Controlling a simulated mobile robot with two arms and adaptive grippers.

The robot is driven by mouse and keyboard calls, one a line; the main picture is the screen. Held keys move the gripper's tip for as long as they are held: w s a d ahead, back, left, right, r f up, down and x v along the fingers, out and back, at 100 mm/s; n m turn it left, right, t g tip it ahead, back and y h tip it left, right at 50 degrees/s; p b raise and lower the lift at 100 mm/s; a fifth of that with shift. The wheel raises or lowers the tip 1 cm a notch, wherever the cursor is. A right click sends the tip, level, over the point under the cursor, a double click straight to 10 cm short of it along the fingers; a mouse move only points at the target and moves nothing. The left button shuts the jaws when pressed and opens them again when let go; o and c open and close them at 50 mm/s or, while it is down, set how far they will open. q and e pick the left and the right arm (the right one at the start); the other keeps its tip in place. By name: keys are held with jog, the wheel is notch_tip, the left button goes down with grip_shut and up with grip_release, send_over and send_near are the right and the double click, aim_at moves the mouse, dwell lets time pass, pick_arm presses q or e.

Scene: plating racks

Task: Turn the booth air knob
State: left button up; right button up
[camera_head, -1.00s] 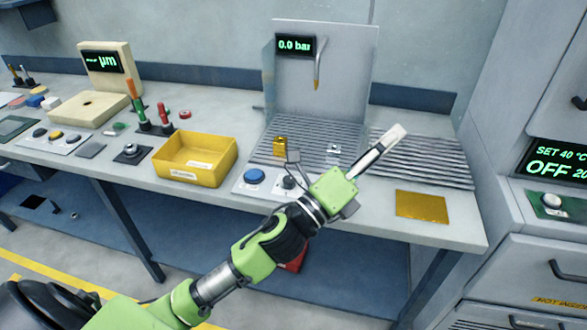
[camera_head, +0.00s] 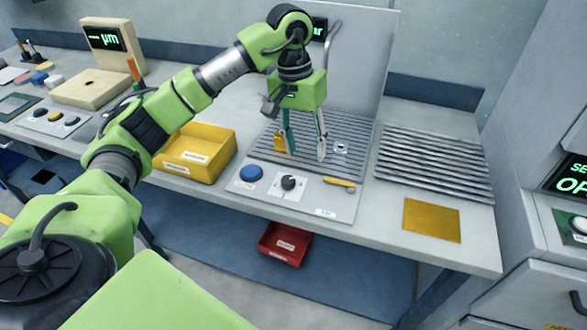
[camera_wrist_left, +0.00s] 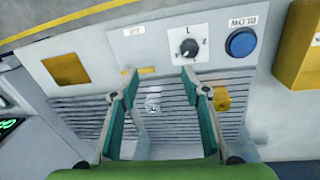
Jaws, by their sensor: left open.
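The booth air knob (camera_head: 288,183) is a black knob on a white plate on the booth's front panel, right of a blue button (camera_head: 251,174). In the left wrist view the knob (camera_wrist_left: 188,47) has marks 1 and 2 beside it, and the blue button (camera_wrist_left: 241,42) reads BLOW. My left gripper (camera_head: 306,154) is open and empty, pointing down over the slatted booth floor behind the knob. In the left wrist view its fingers (camera_wrist_left: 155,78) are spread wide, with the knob beyond the right fingertip, apart from it. My right gripper is not in view.
A yellow bin (camera_head: 196,153) stands left of the booth. A small gold block (camera_head: 280,141) is close to the left finger. A yellow-handled tool (camera_head: 339,182) lies right of the knob. A gold plate (camera_head: 432,220) lies on the table, and a red bin (camera_head: 285,243) is below.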

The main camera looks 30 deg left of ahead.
pick_arm(q)
jog(key=r+y, duration=0.2)
send_over(288, 179)
notch_tip(288, 179, down, 14)
jog(key=shift+f+p, duration=0.1)
jog(key=shift+p, duration=0.55)
jog(key=c, duration=1.1)
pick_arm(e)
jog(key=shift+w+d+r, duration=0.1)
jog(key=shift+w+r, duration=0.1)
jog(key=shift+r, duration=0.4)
